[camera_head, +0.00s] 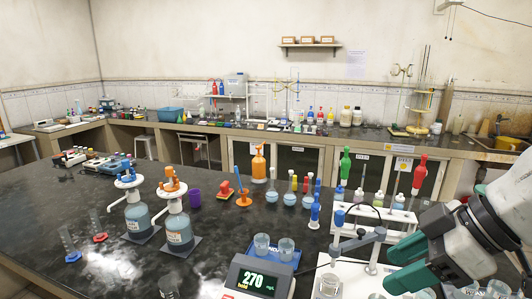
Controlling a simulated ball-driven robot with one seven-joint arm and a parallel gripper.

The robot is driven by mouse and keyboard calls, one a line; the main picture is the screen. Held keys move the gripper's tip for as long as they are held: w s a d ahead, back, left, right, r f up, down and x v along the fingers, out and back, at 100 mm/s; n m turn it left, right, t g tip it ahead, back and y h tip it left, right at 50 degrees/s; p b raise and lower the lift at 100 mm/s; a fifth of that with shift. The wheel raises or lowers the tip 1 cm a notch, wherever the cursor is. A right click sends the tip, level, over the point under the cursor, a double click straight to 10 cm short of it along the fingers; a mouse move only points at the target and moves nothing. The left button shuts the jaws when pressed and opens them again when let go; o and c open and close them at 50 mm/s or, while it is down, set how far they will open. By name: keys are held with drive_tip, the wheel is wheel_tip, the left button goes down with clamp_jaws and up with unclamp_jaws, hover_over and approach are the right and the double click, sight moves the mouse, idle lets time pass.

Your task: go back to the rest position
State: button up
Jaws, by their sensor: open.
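My gripper (394,265) shows at the lower right, with two green fingers pointing left and spread apart. Nothing is seen between the fingers. It is over the right front of the black bench (110,195), to the right of a stand with a grey clamp (358,241). A white rack (378,212) with upright pipettes and small bottles stands just behind it. A glass beaker (329,285) stands on a white base to its left. My arm comes in from the right edge and hides part of the bench there.
A device with a display (258,279) stands at the front, with two beakers (274,247) behind it. Two dispenser bottles (178,227), an orange bottle (258,165) and several flasks stand farther back. Glassware (492,290) is under my arm. The bench's left middle is mostly clear.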

drive_tip(key=s+a+f+m+t, duration=0.15)
drive_tip(key=f+m, duration=0.35)
drive_tip(key=f, duration=0.7)
drive_tip(key=s+f+m, duration=0.2)
drive_tip(key=f+m, duration=0.3)
drive_tip(key=f, duration=0.6)
drive_tip(key=s+d+f+m+g+h, duration=0.1)
drive_tip(key=s+d+f+g+h, duration=0.1)
drive_tip(key=s+f, duration=0.6)
drive_tip(key=s+d+f+m+g+h, duration=0.2)
drive_tip(key=s+d+f+h, duration=0.2)
drive_tip(key=s, duration=0.9)
drive_tip(key=d+f, duration=0.3)
drive_tip(key=shift+s+d+f, duration=0.15)
drive_tip(key=shift+s+f, duration=0.2)
drive_tip(key=shift+s, duration=0.05)
